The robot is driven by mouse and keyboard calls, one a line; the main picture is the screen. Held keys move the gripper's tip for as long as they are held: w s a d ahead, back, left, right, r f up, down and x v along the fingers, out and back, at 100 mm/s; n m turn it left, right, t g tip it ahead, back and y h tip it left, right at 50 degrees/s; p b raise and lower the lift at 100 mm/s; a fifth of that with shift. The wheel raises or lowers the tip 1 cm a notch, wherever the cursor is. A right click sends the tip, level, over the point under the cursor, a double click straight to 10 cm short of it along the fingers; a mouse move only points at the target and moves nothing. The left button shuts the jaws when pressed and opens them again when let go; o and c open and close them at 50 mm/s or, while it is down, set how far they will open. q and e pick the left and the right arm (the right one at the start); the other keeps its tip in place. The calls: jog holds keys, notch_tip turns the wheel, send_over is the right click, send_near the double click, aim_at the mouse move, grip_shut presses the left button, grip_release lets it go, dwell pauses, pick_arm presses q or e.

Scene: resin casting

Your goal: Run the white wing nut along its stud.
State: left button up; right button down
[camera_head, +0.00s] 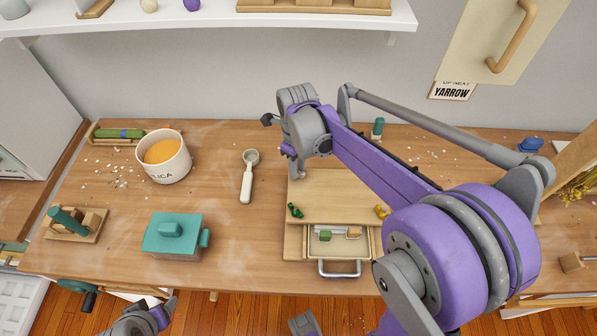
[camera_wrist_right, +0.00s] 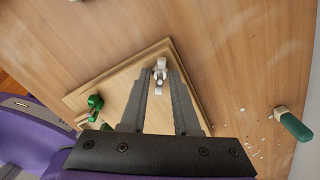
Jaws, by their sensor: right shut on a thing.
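The white wing nut (camera_wrist_right: 160,73) sits at the far corner of a wooden board (camera_wrist_right: 130,98) in the right wrist view. My right gripper (camera_wrist_right: 160,80) has its two grey fingers closed around it. In the head view my right gripper (camera_head: 291,152) is over the back left corner of the board (camera_head: 335,184), and it hides the white nut there. The stud under the nut cannot be made out. A green wing nut (camera_head: 295,211) and a yellow one (camera_head: 381,211) are at the board's front corners. My left gripper (camera_head: 148,318) is at the lower left, off the table's front; its fingers are unclear.
An open drawer (camera_head: 339,268) with small blocks juts out below the board. A teal box (camera_head: 173,236), a white scoop (camera_head: 249,176) and a mug of orange stuff (camera_head: 164,158) stand to the left. A teal-handled tool (camera_wrist_right: 294,125) lies right of the board.

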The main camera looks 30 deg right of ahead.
jog(key=m, duration=0.3)
jog(key=shift+m, duration=0.4)
jog(key=c, duration=0.6)
grip_release()
